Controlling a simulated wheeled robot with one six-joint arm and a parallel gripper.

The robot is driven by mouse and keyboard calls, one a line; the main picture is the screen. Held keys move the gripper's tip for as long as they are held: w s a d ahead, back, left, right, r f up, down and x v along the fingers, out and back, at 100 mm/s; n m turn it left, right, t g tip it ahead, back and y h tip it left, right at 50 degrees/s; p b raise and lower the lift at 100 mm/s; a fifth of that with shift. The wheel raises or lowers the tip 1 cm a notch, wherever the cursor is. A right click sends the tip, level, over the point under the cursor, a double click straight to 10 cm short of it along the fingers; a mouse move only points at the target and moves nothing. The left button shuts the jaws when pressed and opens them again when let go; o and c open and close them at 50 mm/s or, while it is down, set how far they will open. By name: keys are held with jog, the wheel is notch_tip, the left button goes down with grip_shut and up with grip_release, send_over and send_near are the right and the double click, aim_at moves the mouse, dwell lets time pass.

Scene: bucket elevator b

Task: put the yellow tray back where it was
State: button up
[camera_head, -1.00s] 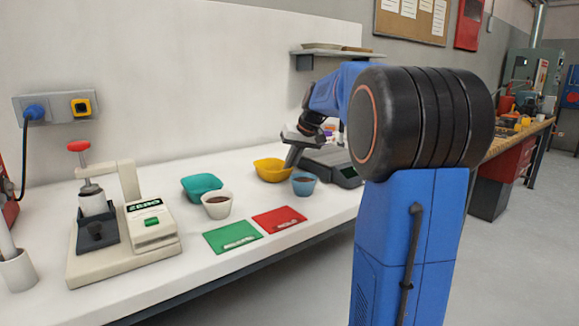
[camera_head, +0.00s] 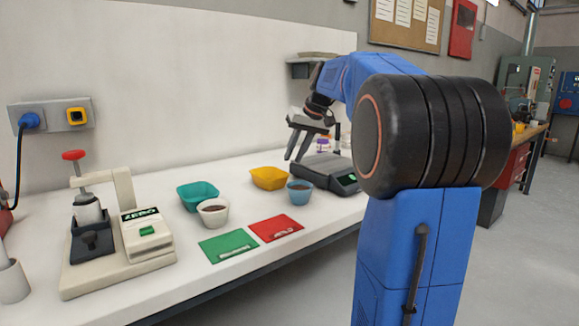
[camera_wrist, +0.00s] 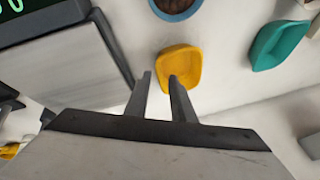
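The yellow tray (camera_head: 268,178) stands on the white bench, behind the blue cup and right of the teal tray. It looks empty in the wrist view (camera_wrist: 181,62). My gripper (camera_head: 294,158) is above the bench, up and to the right of the yellow tray and apart from it. In the wrist view its two fingers (camera_wrist: 160,78) are spread with nothing held between them. The yellow tray shows below and beyond the fingertips, partly covered by one finger.
A blue cup (camera_head: 299,192) and a white cup (camera_head: 212,211) hold dark contents. A teal tray (camera_head: 197,195), a scale (camera_head: 322,170), and green (camera_head: 229,246) and red (camera_head: 276,228) cards lie around. A zeroing device (camera_head: 120,235) stands left. A wall shelf (camera_head: 320,70) is above.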

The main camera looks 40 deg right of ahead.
jog(key=shift+v, duration=1.75)
jog(key=shift+s, duration=0.1)
